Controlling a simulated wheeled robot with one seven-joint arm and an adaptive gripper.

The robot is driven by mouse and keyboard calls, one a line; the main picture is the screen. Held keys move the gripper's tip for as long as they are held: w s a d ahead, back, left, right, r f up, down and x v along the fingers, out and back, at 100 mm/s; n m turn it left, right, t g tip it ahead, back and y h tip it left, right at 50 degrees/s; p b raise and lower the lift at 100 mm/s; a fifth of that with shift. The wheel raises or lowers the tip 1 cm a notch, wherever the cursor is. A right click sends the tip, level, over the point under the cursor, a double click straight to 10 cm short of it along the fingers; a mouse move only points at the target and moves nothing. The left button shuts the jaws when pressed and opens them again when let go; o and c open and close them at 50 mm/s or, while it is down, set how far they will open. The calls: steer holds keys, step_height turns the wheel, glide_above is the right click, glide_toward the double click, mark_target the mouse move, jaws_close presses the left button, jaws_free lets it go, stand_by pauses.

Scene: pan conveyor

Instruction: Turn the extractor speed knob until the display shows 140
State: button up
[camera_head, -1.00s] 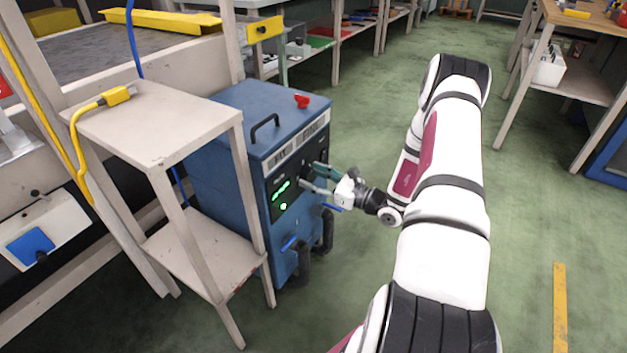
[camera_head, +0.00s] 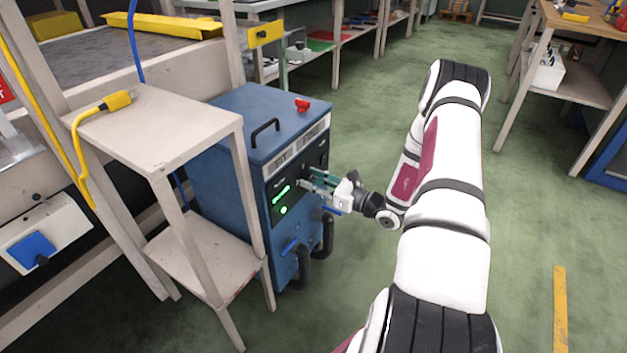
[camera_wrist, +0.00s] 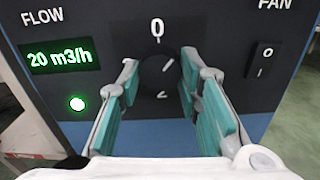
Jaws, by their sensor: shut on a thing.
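The extractor (camera_head: 225,135) is a blue box-shaped machine with a black front panel. In the wrist view its green FLOW display (camera_wrist: 60,56) reads "20 m3/h", with a lit green round light (camera_wrist: 77,103) below it. The round black speed knob (camera_wrist: 158,78) sits right of the display, under a white "0" mark. It carries pale marks whose setting I cannot read surely. My gripper (camera_head: 308,179) is at the panel, shut on the knob, with one teal-padded finger on each side in the wrist view (camera_wrist: 159,66). The fingers hide the knob's sides.
A FAN rocker switch (camera_wrist: 262,60) is right of the knob. A beige two-level stand (camera_head: 160,125) stands close left of the extractor. A black handle (camera_head: 264,131) and a red part (camera_head: 302,105) are on its top. Green floor (camera_head: 370,290) is open to the right.

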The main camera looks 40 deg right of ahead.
steer(key=m+p, duration=0.2)
steer(key=m, duration=0.1)
steer(key=shift+r, duration=0.1)
steer(key=m+p, duration=0.2)
steer(key=m, duration=0.1)
steer(key=shift+m, duration=0.3)
steer(key=m+p, duration=0.3)
steer(key=m, duration=0.3)
steer(key=shift+a, duration=0.1)
steer(key=shift+m, duration=0.4)
steer(key=o, duration=1.1)
steer(key=shift+o, duration=0.2)
steer(key=shift+s, duration=0.1)
steer(key=v, duration=1.2)
